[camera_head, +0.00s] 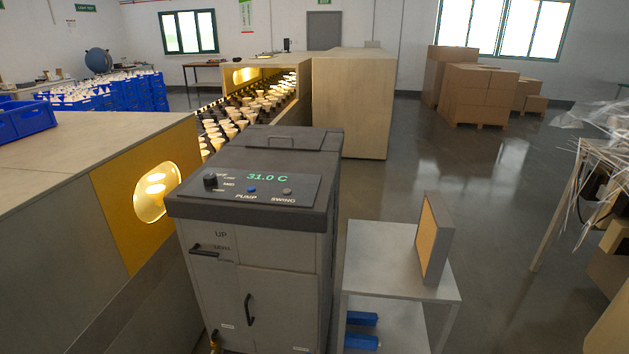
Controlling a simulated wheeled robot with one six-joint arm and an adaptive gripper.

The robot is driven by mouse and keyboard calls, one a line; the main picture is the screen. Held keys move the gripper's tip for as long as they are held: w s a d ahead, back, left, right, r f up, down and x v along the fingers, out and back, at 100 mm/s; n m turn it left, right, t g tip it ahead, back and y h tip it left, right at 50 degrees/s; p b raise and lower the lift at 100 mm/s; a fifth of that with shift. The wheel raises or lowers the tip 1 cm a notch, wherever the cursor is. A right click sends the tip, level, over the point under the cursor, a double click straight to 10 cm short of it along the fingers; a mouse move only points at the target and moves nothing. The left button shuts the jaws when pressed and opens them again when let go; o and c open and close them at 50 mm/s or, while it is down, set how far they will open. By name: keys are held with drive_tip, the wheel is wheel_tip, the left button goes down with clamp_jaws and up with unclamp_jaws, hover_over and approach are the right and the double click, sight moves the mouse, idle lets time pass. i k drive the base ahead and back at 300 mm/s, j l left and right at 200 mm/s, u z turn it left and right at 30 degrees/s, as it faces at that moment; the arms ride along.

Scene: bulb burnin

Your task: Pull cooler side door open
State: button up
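The cooler (285,260) is a grey upright cabinet with a dark top, standing in the middle foreground. Its sloped panel (262,185) reads 31.0 C and carries a knob and buttons marked PUMP and SWING. A lower front door (272,310) with a dark vertical handle (249,309) looks shut. Above it, on the left, is a dark lever (208,250) by the word UP. The cooler's right side is seen at a steep angle, and I cannot make out a door or handle there. My gripper is not in view.
A grey stand (395,258) is close to the cooler's right, with an orange-faced panel (433,240) upright on it and blue items below. A conveyor housing (60,220) is close on the left. A table with clear wrap (605,120) is at right. Open floor (500,230) lies between.

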sight(280, 307)
drive_tip(key=i+l+u, duration=0.1)
drive_tip(key=u, duration=0.55)
drive_tip(key=i+l+u, duration=0.15)
drive_tip(key=l, duration=0.3)
drive_tip(key=i+l+u, duration=0.2)
drive_tip(key=l, duration=0.25)
drive_tip(key=l+u, duration=0.15)
drive_tip(key=l, duration=0.3)
drive_tip(key=i+l+u, duration=0.2)
drive_tip(key=l, duration=1.2)
